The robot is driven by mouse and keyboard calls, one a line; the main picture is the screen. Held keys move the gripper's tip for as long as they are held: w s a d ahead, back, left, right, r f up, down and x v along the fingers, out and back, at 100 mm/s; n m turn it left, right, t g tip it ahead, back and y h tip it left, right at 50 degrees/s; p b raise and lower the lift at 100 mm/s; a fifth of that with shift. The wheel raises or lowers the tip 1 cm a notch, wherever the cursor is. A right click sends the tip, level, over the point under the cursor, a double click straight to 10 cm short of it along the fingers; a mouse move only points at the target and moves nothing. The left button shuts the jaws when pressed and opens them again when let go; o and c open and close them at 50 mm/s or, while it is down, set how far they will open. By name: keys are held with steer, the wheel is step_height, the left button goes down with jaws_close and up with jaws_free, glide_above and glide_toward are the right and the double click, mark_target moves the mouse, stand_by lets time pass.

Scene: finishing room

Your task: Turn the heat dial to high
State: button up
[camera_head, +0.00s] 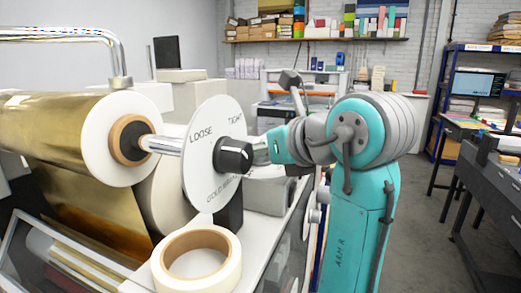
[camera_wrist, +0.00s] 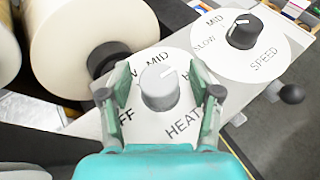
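The heat dial (camera_wrist: 160,88) shows in the wrist view as a grey knob on a white round plate. MID is printed above it, part of OFF at lower left, HEAT below, and a letter H at the right, partly covered by a finger. Its white pointer mark points up and slightly right, between MID and that H. My gripper (camera_wrist: 160,97) is open, with one finger on each side of the knob and a narrow gap seeming to show on both sides. In the head view my gripper (camera_head: 262,152) is partly hidden behind a black knob, and the heat dial is out of sight.
A speed dial (camera_wrist: 243,32) with a black knob sits at upper right in the wrist view, near a black ball-ended lever (camera_wrist: 291,94). A loose/tight disc (camera_head: 205,170), gold foil roll (camera_head: 55,130) and tape roll (camera_head: 222,262) crowd my gripper's left. Open floor (camera_head: 425,230) lies right.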

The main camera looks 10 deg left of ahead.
steer(key=shift+r, duration=0.1)
step_height(320, 180, up, 10)
steer(key=shift+f, duration=0.1)
stand_by(0.5)
